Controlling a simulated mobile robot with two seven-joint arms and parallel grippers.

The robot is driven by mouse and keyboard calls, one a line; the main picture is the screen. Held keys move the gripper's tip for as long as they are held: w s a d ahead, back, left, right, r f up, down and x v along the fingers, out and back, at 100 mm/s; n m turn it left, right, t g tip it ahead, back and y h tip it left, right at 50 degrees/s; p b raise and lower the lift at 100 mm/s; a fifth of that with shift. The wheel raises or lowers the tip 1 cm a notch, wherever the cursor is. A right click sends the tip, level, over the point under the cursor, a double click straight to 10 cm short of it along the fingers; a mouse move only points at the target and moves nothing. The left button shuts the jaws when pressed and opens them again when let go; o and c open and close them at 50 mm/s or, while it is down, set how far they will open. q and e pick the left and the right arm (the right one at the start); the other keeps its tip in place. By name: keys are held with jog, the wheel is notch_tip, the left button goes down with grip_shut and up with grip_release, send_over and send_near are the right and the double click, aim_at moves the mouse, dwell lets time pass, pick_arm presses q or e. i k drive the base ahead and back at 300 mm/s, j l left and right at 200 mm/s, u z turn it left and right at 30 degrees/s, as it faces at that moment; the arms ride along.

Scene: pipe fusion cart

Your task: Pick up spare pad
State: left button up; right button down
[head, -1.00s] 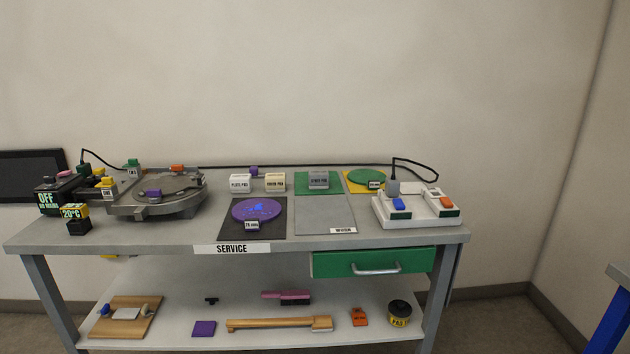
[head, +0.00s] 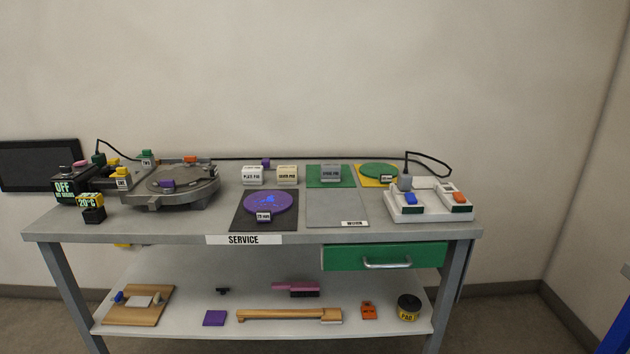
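The spare pad (head: 330,173) is a small grey block with a label that seems to read "SPARE PAD". It sits on a green mat (head: 314,182) at the back of the bench, right of the middle. Two white-and-cream blocks stand to its left: the plate pad (head: 252,175) and another labelled pad (head: 287,175). Neither of my grippers shows in the head view, so I cannot see whether they are open or shut.
The bench (head: 130,228) has a purple disc (head: 268,202) on a dark mat and a bare grey mat (head: 336,208) in front of the spare pad. A round grey machine (head: 178,186) stands left, a white switch unit (head: 432,213) right. A green drawer (head: 340,257) is closed.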

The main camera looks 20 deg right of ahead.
aim_at(329, 172)
jog(key=i+l, duration=0.45)
jog(key=l, duration=0.25)
jog(key=i+l+u, duration=0.2)
jog(key=l, duration=0.35)
jog(key=i+l+u, duration=0.1)
jog(key=i+l, duration=0.1)
jog(key=l, duration=0.1)
